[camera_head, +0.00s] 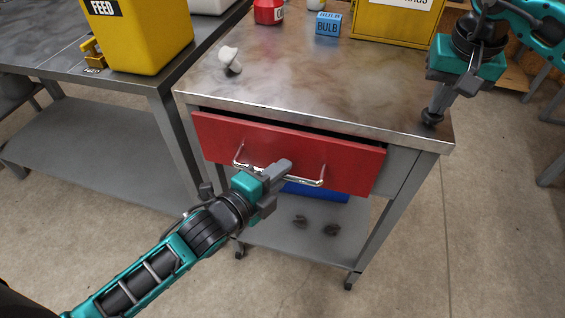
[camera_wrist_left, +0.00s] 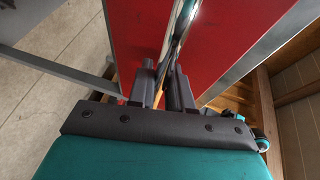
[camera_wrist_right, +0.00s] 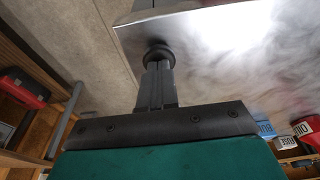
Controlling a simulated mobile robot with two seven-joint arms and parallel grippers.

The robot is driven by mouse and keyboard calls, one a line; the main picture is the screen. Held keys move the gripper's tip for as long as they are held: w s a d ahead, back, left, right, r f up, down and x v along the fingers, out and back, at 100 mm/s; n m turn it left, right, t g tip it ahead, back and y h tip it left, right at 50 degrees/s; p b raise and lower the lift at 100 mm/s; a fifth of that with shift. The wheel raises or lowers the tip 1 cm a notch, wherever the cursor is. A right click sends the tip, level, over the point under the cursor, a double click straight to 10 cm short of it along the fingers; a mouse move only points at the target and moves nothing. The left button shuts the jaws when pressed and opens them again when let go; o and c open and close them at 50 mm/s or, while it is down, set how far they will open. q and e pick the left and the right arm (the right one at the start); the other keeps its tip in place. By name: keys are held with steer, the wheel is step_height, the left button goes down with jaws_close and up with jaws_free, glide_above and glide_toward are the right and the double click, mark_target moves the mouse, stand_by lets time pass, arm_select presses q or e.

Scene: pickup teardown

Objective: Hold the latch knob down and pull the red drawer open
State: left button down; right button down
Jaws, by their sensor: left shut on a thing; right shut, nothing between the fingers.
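The red drawer (camera_head: 290,148) is under the metal worktop of the cart. Its front stands a little out from the frame, with a dark gap along its top edge. My left gripper (camera_head: 276,178) is shut on the drawer's metal bar handle (camera_head: 313,181); in the left wrist view the fingers (camera_wrist_left: 163,88) close around the handle (camera_wrist_left: 181,28). The dark latch knob (camera_head: 431,117) is at the worktop's right front corner. My right gripper (camera_head: 434,108) is shut and empty, pointing down with its tips at the knob, which also shows in the right wrist view (camera_wrist_right: 158,54).
On the worktop (camera_head: 300,90) are a white mushroom-shaped object (camera_head: 230,60), a red container (camera_head: 268,11), a blue bulb box (camera_head: 327,24) and a yellow bin (camera_head: 395,22). A grey bench (camera_head: 120,85) stands to the left. The floor in front is clear.

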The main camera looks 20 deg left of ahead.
steer(key=shift+f, duration=0.1)
arm_select(q)
steer(key=s, duration=0.5)
steer(key=shift+s, duration=0.3)
steer(key=c, duration=1.1)
jaws_free()
steer(key=v, duration=1.2)
steer(key=shift+r, duration=0.1)
step_height(320, 180, up, 8)
steer(key=p, duration=0.8)
arm_select(e)
step_height(320, 180, up, 12)
